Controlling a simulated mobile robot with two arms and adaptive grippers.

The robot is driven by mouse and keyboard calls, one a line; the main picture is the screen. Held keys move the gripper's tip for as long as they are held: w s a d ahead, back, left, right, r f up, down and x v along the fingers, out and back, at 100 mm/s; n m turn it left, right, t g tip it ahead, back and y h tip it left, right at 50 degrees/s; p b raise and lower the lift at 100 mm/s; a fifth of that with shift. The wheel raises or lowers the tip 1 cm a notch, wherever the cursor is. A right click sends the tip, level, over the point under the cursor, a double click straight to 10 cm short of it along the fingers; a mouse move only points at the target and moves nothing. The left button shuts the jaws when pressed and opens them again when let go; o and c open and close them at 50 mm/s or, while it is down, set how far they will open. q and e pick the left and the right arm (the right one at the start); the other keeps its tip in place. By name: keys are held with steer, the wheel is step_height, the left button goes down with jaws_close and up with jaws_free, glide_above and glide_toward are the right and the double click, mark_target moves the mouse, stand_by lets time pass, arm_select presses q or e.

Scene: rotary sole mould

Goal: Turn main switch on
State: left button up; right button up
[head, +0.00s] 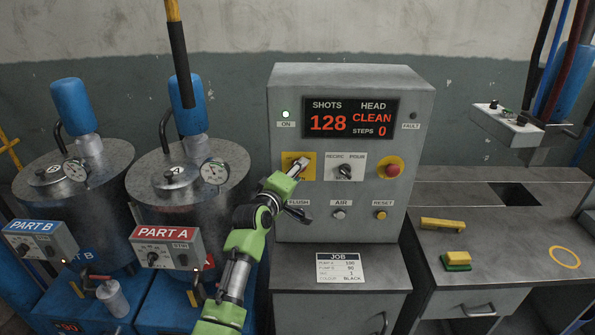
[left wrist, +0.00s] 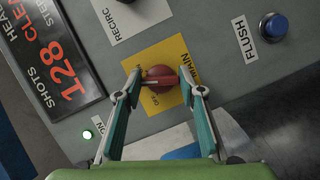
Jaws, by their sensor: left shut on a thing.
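The main switch is a round red knob (left wrist: 160,74) on a yellow plate (left wrist: 171,52) lettered MAIN. In the left wrist view my left gripper (left wrist: 160,86) is shut on it, one fingertip at each side. A grip bar across the knob lies between the fingertips. In the head view my left gripper (head: 297,168) reaches up to the yellow plate (head: 311,159) on the grey control cabinet (head: 349,80) and covers most of the knob. The green ON lamp (head: 286,114) is lit. The display (head: 350,118) reads 128, CLEAN and steps 0. My right gripper is out of view.
A RECIRC/POUR selector (head: 344,171) and a red emergency button (head: 393,169) sit right of the switch. A blue FLUSH button (left wrist: 274,27) is below it, with an AIR button (head: 340,214) and RESET button (head: 381,214). Metal tanks (head: 188,180) stand at left.

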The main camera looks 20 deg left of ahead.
arm_select(q)
steer(key=m+g+y, duration=0.1)
steer(key=m, duration=0.2)
steer(key=shift+m+g, duration=0.3)
stand_by(0.5)
steer(key=o, duration=1.1)
steer(key=v, duration=1.2)
steer(key=shift+d, duration=0.2)
